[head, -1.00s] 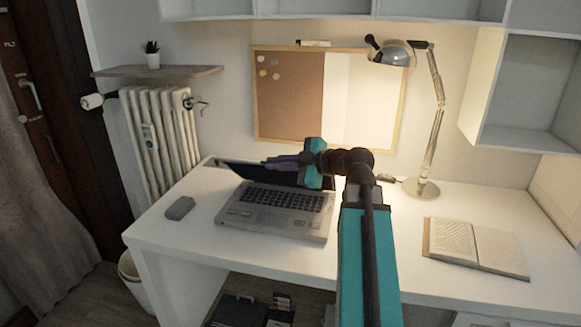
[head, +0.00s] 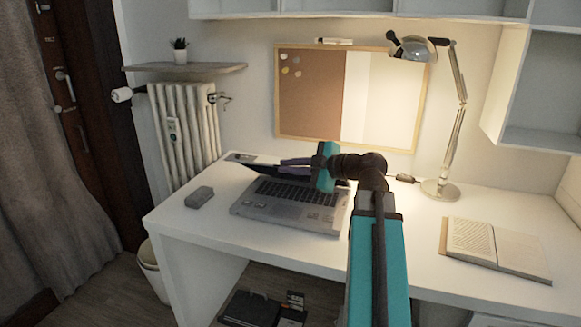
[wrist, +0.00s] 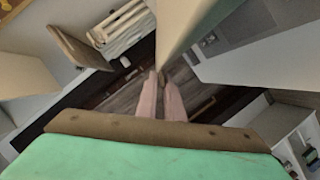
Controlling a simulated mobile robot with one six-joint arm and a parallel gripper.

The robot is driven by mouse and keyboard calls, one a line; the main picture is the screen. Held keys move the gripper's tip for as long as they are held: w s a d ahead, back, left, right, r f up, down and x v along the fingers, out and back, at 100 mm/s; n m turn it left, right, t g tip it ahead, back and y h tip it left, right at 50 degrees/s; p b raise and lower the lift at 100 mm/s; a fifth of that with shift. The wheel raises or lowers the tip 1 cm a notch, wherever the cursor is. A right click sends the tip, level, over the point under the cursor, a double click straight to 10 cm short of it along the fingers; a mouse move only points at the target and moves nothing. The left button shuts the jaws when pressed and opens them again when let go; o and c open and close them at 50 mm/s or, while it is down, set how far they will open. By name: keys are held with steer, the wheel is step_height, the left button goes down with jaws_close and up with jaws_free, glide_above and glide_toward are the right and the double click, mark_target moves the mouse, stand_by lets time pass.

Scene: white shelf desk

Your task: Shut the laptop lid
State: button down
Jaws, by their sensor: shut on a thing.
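The grey laptop (head: 290,211) is open on the white desk, its keyboard facing the front. Its dark lid (head: 262,169) stands at the back of the keyboard, tilted and seen as a thin strip. My gripper (head: 284,163) reaches in from the right along the lid, its fingers closed together at the lid's upper edge. In the wrist view the pinkish fingers (wrist: 162,92) are nearly together, and the pale lid (wrist: 190,22) runs down to their tips. My arm hides the lid's right end and part of the keyboard's right side.
A small grey box (head: 199,197) lies left of the laptop. A desk lamp (head: 440,188) stands behind my arm, and an open book (head: 495,248) lies at the right. A pin board (head: 312,95) is on the wall behind.

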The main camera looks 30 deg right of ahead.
steer(key=c, duration=2)
jaws_free()
steer(key=shift+d, duration=0.25)
steer(key=shift+s, duration=0.1)
steer(key=shift+p+v, duration=0.55)
steer(key=shift+v, duration=6.25)
steer(key=shift+s, duration=0.15)
